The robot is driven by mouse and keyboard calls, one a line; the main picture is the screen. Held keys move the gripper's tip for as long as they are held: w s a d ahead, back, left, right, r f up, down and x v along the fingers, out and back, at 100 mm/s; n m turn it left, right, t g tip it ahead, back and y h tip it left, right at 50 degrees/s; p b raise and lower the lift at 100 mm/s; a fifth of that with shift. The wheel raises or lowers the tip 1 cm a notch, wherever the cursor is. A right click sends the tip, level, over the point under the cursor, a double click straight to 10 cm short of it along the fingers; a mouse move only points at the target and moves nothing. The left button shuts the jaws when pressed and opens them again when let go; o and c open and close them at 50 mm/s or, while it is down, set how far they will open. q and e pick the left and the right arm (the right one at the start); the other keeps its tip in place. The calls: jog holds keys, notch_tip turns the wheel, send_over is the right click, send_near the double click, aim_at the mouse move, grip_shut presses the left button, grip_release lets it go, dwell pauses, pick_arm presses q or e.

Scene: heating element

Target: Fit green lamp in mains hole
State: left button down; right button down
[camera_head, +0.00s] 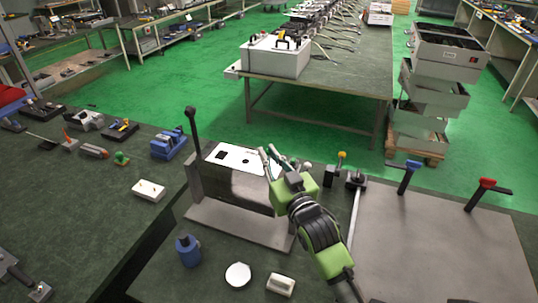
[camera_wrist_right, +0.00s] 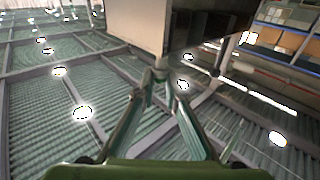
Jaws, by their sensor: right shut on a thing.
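The metal box (camera_head: 240,187) stands on a flat base plate, with a white panel (camera_head: 232,155) on its top. Small dark marks show on the panel; I cannot tell which is the mains hole. My right gripper (camera_head: 267,153) is at the panel's right end, its fingers close together. In the right wrist view its fingertips (camera_wrist_right: 158,74) meet just below the box (camera_wrist_right: 138,24). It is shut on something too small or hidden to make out. A small green piece (camera_head: 121,158) lies on the left bench; I cannot tell if it is the green lamp. My left gripper is out of view.
A black-knobbed lever (camera_head: 192,130) rises at the box's left end. Blue- (camera_head: 408,175) and red-handled (camera_head: 482,192) tools stand right. The grey plate (camera_head: 440,250) is mostly clear.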

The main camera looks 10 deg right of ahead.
jog(key=shift+f+b, duration=1)
jog(key=shift+f, duration=0.7)
jog(key=c, duration=2)
grip_release()
jog(key=shift+s+f, duration=0.1)
jog(key=shift+s, duration=0.4)
jog(key=s, duration=0.3)
jog(key=s+d, duration=0.1)
jog(key=s, duration=0.3)
jog(key=s+d, duration=0.1)
jog(key=s, duration=0.2)
jog(key=shift+s+f, duration=0.2)
jog(key=shift+s, duration=0.2)
